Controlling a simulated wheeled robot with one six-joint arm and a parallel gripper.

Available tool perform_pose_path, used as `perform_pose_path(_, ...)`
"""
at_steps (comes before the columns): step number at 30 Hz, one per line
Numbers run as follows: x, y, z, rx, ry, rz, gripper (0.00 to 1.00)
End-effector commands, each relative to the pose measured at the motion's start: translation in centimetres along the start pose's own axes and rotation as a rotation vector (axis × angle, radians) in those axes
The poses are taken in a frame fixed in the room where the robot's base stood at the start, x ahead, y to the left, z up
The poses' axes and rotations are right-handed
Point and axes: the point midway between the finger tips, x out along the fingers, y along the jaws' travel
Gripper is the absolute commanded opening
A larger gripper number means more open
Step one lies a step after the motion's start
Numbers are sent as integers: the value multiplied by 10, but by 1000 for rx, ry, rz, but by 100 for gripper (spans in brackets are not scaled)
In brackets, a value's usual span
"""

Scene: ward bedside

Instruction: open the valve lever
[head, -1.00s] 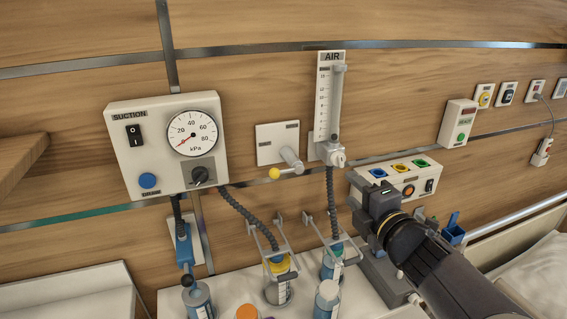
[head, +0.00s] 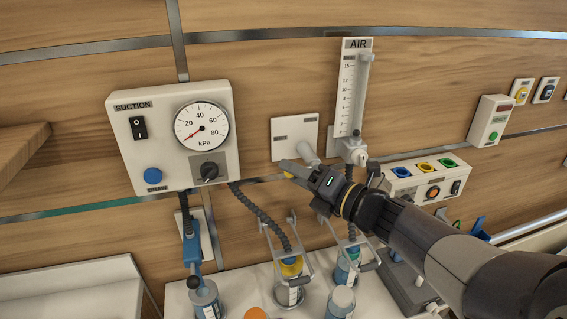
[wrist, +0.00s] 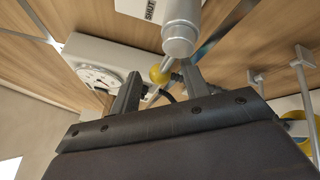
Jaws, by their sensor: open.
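The valve is a white wall plate (head: 295,133) with a light grey round stem (head: 307,154) and a lever ending in a yellow ball. In the head view a bit of the yellow ball (head: 287,175) shows at my gripper's fingertips; most of the lever is hidden behind the fingers. My gripper (head: 291,168) is open, just below the stem. In the wrist view the yellow ball (wrist: 159,73) appears between the two spread fingers (wrist: 160,88), near their tips. The stem (wrist: 180,32) is above it, and part of a "SHUT" label shows. I cannot tell whether a finger touches the ball.
The suction unit (head: 171,137) is at left, with a dark hose below it. The air flowmeter (head: 350,90) stands close to the right of the valve. Bottles (head: 289,285) in wire holders hang below. A socket box (head: 427,176) is behind my arm.

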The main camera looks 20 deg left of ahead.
Motion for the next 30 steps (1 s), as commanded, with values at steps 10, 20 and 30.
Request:
perform_pose_path(10,36,0,0,2,0,-1,44)
perform_pose_path(20,38,0,0,1,-1,-1,40)
perform_pose_path(30,37,0,0,1,-1,-1,12)
